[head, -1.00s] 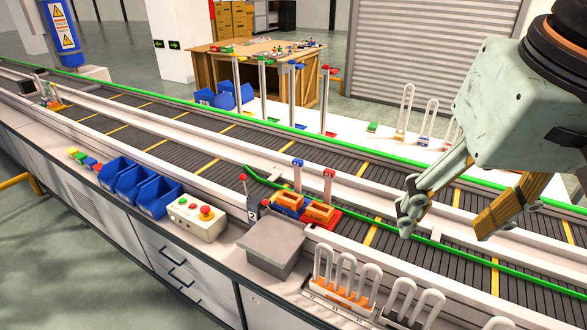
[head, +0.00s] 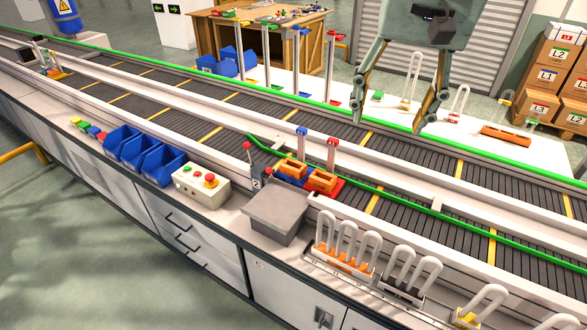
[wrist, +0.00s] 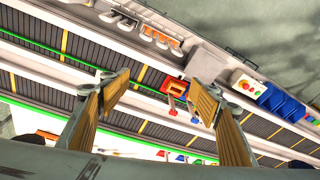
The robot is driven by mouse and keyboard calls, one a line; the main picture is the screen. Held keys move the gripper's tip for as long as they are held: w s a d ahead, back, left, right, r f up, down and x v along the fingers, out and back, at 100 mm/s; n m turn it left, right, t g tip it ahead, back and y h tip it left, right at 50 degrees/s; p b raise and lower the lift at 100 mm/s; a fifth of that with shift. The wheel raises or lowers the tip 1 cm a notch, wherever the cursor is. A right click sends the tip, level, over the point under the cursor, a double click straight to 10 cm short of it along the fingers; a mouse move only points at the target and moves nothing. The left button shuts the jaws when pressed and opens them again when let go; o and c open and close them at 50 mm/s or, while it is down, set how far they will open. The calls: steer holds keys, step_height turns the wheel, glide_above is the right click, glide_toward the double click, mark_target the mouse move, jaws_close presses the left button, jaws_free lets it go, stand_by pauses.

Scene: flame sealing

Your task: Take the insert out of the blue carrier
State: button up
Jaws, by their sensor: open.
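The blue carrier (head: 283,181) sits on the near conveyor lane, with an orange insert (head: 293,167) in it. A red carrier (head: 338,187) with a similar orange insert (head: 320,181) stands right beside it. My gripper (head: 388,121) is open and empty, raised to the right of and beyond the carriers in the head view. In the wrist view my gripper (wrist: 160,82) has its fingers spread wide. The red carrier's orange insert (wrist: 179,87) shows between them there, while the right finger partly hides the blue carrier's area.
Blue- and red-topped posts (head: 301,146) stand just behind the carriers. A grey block (head: 274,215) and a control box (head: 195,186) are in front. White looped racks (head: 345,245) line the near edge at right. The conveyor right of the carriers is clear.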

steer(key=w+a+f+m, duration=0.1)
steer(key=w+a+f, duration=0.25)
steer(key=w, duration=0.75)
steer(key=m+g+p, duration=0.2)
steer(key=m+p, duration=0.1)
glide_above(293, 165)
steer(key=s, duration=0.1)
step_height(293, 165, down, 24)
steer(key=shift+s+d+f, duration=0.1)
steer(key=shift+s+f, duration=0.05)
steer(key=shift+s, duration=0.05)
steer(key=shift+f+b, duration=0.45)
steer(key=shift+f, duration=3.85)
steer(key=shift+f, duration=2.6)
